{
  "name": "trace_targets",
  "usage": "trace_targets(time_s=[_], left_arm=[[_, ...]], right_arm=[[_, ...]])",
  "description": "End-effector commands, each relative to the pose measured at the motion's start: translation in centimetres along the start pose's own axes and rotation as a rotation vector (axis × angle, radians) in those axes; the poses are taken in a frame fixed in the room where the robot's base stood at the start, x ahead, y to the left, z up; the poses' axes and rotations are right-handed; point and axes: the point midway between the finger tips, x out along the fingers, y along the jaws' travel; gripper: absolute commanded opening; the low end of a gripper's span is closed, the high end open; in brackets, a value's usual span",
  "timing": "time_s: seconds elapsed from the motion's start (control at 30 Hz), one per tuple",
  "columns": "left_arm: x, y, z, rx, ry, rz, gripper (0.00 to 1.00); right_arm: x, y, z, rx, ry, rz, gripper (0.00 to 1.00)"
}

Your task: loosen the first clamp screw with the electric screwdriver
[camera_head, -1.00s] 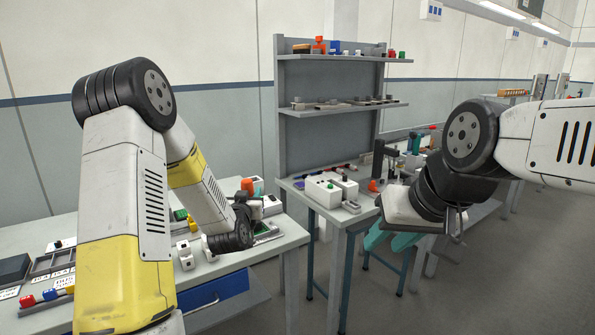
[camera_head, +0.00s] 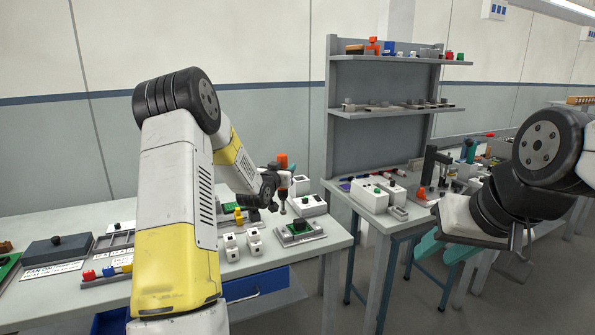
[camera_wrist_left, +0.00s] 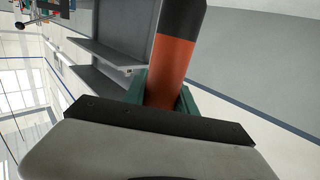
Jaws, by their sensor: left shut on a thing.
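My left gripper (camera_head: 270,186) is shut on the electric screwdriver (camera_head: 281,161), which has an orange and black body. It holds the screwdriver roughly upright, bit down, over the left table. In the left wrist view the orange body (camera_wrist_left: 172,72) stands between the two teal fingers. The bit end is near the back left of a grey fixture (camera_head: 312,236) with a green board (camera_head: 297,228). I cannot tell whether the bit touches anything. The clamp screw is too small to make out. My right gripper (camera_head: 446,248) hangs empty at the right, its teal fingers apart.
Small white blocks (camera_head: 231,247) stand left of the fixture, and a white box (camera_head: 308,204) stands behind it. A dark-lidded box (camera_head: 58,250) and trays are at the far left. A second table with a shelf rack (camera_head: 385,98) stands right, beyond a narrow gap.

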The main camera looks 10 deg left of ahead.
Motion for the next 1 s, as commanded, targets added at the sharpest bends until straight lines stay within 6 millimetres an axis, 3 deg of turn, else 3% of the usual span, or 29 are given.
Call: trace_targets(time_s=[0.6, 1.0], left_arm=[[0.3, 0.0, 4.3, 0.000, 0.002, 0.000, 0.00], [0.3, 0.0, 5.1, 0.000, 0.004, 0.000, 0.00]], right_arm=[[0.0, 0.0, 0.0, 0.000, 0.000, 0.000, 0.36], [0.0, 0.0, 0.0, 0.000, 0.000, 0.000, 0.36]])
